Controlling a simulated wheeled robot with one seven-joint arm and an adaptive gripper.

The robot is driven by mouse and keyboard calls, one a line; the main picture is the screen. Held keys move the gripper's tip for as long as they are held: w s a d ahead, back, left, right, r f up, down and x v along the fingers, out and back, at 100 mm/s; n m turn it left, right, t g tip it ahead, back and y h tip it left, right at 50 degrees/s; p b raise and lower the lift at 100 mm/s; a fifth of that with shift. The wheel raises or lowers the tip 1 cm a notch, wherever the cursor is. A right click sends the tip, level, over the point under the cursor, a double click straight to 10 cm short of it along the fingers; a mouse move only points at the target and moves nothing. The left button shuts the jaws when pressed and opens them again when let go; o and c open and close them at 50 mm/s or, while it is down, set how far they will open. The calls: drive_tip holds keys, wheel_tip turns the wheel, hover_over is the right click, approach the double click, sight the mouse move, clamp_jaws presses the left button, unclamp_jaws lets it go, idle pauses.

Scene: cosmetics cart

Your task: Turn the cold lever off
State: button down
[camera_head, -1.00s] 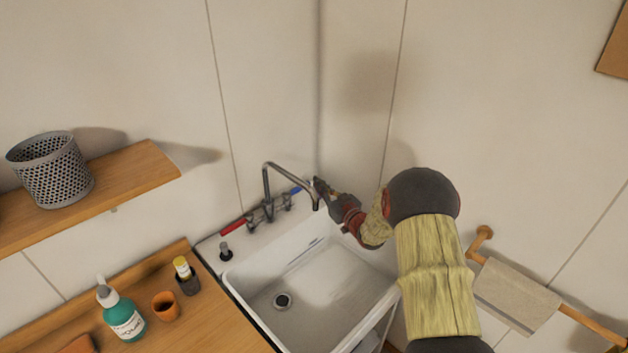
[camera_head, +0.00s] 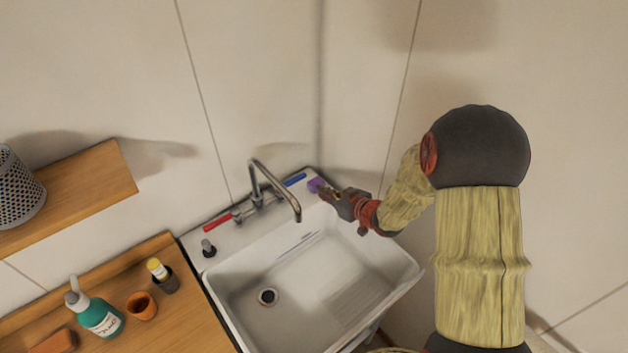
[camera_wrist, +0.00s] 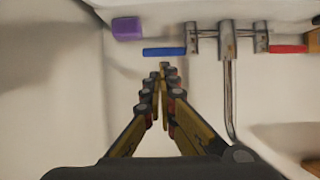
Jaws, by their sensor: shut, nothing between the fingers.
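The blue cold lever (camera_head: 294,180) sticks out to the right from the faucet (camera_head: 262,190) at the back of the white sink. In the wrist view the blue lever (camera_wrist: 164,51) lies just beyond my fingertips, with a small gap seeming to remain. My gripper (camera_head: 328,193) is over the back right corner of the sink, right of the lever. In the wrist view my gripper (camera_wrist: 164,68) has its fingertips together with nothing between them. The red lever (camera_head: 217,223) points left on the other side of the faucet.
A purple block (camera_head: 316,185) sits on the sink's back ledge close to my fingers. The curved spout (camera_head: 283,188) reaches over the basin (camera_head: 313,270). A soap bottle (camera_head: 98,310) and an orange cup (camera_head: 141,306) stand on the wooden counter at left.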

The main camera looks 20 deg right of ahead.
sight(298, 180)
drive_tip(key=b+x, duration=0.1)
drive_tip(key=x, duration=1.1)
drive_tip(key=shift+w+a+f+b, duration=0.15)
drive_tip(key=shift+w+f+b, duration=0.05)
drive_tip(key=shift+b, duration=0.2)
drive_tip(key=shift+w+a+f, duration=0.15)
drive_tip(key=shift+w, duration=0.35)
drive_tip(key=shift+w, duration=0.1)
drive_tip(key=shift+w+a+f, duration=0.15)
drive_tip(key=shift+w, duration=0.15)
